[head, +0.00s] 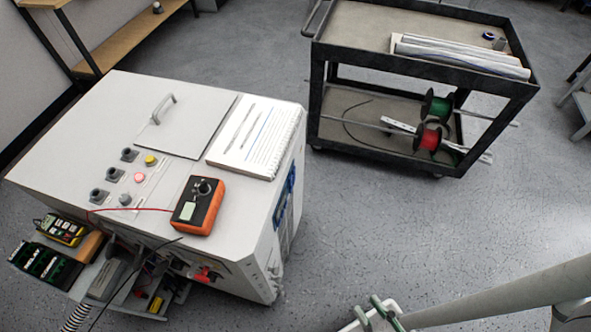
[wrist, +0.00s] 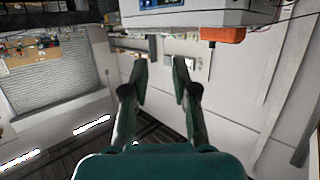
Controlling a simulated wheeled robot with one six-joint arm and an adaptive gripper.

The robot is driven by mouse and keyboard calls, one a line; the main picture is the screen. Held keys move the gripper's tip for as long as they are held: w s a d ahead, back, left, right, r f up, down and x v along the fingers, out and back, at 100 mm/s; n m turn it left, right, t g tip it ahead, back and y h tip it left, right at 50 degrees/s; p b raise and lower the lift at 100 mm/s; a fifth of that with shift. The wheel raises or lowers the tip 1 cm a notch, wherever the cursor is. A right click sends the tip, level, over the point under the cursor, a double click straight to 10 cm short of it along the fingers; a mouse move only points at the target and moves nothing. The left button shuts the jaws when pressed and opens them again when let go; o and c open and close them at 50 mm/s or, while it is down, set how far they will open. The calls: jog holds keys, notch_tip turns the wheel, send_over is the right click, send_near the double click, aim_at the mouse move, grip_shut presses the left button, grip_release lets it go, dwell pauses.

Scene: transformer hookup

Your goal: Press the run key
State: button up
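The control panel is on top of the white cabinet (head: 222,222) in the head view. No label is legible, so I cannot tell which one is the run key. My gripper (head: 368,309) is at the bottom right of the head view, well apart from the cabinet and its panel. In the wrist view my gripper (wrist: 157,70) has its two green fingers spread, with nothing between them.
An orange meter (head: 198,205) with a red lead and a notepad (head: 256,138) lie on the cabinet top. A shelf with a yellow meter (head: 62,229) juts from its front left. A dark cart (head: 420,75) holding spools stands behind. Grey floor between is clear.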

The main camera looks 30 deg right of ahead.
grip_shut()
dwell(1.0)
